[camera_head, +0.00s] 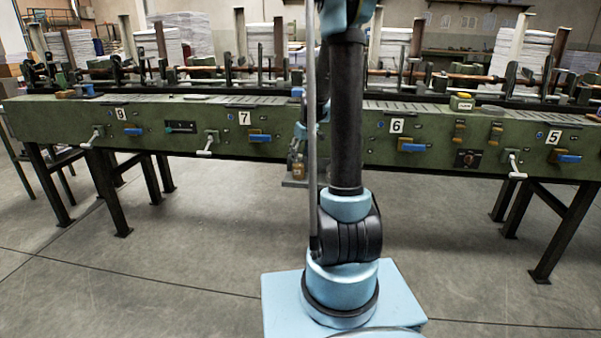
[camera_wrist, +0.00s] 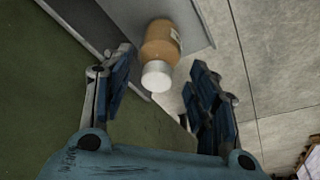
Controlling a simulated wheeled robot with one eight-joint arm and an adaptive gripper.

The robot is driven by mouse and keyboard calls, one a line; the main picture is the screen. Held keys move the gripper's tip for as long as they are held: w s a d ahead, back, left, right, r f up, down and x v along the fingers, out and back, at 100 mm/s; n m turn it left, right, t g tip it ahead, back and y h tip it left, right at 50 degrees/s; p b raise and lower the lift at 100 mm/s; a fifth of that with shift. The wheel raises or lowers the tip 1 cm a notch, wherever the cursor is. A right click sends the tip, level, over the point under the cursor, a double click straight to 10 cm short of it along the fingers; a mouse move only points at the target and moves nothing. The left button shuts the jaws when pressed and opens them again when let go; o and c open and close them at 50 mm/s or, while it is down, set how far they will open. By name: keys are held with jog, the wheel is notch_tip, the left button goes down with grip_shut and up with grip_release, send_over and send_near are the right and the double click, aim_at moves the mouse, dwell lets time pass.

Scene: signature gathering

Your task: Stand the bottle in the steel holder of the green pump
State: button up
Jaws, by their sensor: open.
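An amber bottle with a white cap (camera_wrist: 160,48) is seen from above in the wrist view. It also shows small in the head view (camera_head: 298,171), on a small grey metal ledge (camera_head: 288,183) at the front of the green machine (camera_head: 75,119). My gripper (camera_wrist: 160,72) is open, its two fingers on either side of the bottle's cap end. No contact is clear and nothing is held. My arm partly hides this spot in the head view. I cannot make out a separate pump or which metal part is the holder.
The long green machine, with numbered panels, levers and blue handles (camera_head: 259,138), runs across the head view on dark legs. Paper stacks (camera_head: 187,36) stand behind it. The concrete floor in front is clear.

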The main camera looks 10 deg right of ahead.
aim_at(299, 160)
jog(key=shift+x, duration=3.4)
jog(key=shift+s, duration=0.15)
jog(key=c, duration=0.8)
jog(key=shift+c, duration=0.2)
jog(key=shift+s+r, duration=0.2)
jog(key=shift+r, duration=0.35)
notch_tip(299, 160, up, 6)
jog(key=shift+f, duration=0.1)
jog(key=s+a, duration=0.3)
jog(key=s, duration=0.6)
jog(key=s+a, duration=0.3)
jog(key=s, duration=0.6)
jog(key=shift+s, duration=0.3)
